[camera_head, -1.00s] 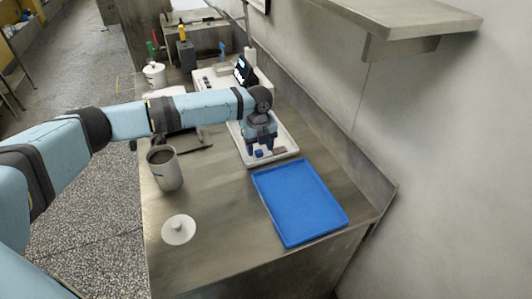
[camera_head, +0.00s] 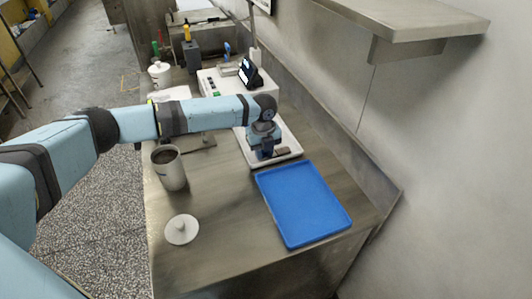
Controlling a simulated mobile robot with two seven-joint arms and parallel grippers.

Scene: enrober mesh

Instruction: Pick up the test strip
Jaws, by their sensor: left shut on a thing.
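My left gripper (camera_head: 265,153) points down into the white tray (camera_head: 294,145) on the steel counter. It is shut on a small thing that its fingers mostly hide. A small dark brown flat piece (camera_head: 283,151), which looks like the test strip, shows at the right side of the fingers, low over the tray floor. I cannot tell whether it is clear of the tray. My right gripper is not in view.
A blue tray (camera_head: 303,204) lies in front of the white tray. A cup with brown contents (camera_head: 172,172) and a white lid (camera_head: 181,230) stand on the left. A white machine with a dark display (camera_head: 249,72) is behind. A wall and shelf (camera_head: 400,25) bound the right.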

